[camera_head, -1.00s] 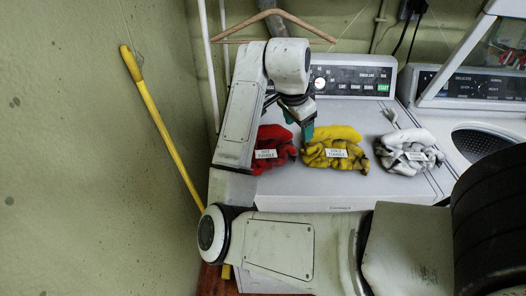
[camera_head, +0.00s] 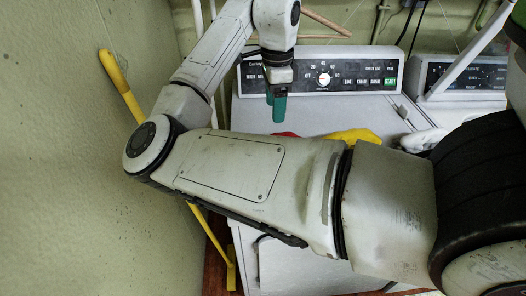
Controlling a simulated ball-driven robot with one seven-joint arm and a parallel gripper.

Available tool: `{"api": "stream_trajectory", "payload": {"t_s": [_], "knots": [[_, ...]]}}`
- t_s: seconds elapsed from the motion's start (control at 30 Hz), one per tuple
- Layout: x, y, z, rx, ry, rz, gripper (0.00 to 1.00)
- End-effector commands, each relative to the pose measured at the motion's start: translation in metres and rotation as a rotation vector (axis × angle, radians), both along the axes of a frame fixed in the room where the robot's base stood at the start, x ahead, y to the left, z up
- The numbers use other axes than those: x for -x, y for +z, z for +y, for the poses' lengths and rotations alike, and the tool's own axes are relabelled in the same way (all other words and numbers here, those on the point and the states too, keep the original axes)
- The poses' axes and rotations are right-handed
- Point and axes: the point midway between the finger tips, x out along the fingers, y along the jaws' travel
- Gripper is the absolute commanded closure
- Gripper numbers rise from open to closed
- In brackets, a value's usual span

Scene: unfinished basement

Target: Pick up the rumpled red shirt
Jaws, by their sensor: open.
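The rumpled red shirt (camera_head: 285,134) lies on the white dryer top (camera_head: 318,113). Only a thin red strip of it shows above my forearm, which hides the rest. My gripper (camera_head: 278,108), with teal fingers, hangs pointing down just behind and above that strip. It is open, with nothing seen in it. The gap between the fingers is hard to see from this angle. I see no contact between the fingers and the shirt.
A yellow bundle (camera_head: 353,135) lies right of the red one, partly hidden by my arm. A white bundle (camera_head: 424,139) lies farther right. The control panel (camera_head: 345,72) rises behind. A yellow pole (camera_head: 125,84) leans at the left wall.

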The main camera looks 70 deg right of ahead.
Motion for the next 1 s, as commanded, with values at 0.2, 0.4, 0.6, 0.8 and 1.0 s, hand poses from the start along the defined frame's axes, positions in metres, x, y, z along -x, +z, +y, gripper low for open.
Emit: {"api": "stream_trajectory", "payload": {"t_s": [0.2,0.4,0.6,0.8,1.0], "knots": [[0.0,-0.015,0.001,-0.004,-0.003,0.001,0.33],[0.0,-0.044,0.001,-0.005,-0.001,0.002,0.33],[0.001,-0.061,0.001,-0.004,-0.003,0.0,0.33],[0.003,-0.089,0.0,-0.004,-0.002,0.001,0.33],[0.003,-0.107,0.0,-0.001,-0.001,0.0,0.33]]}}
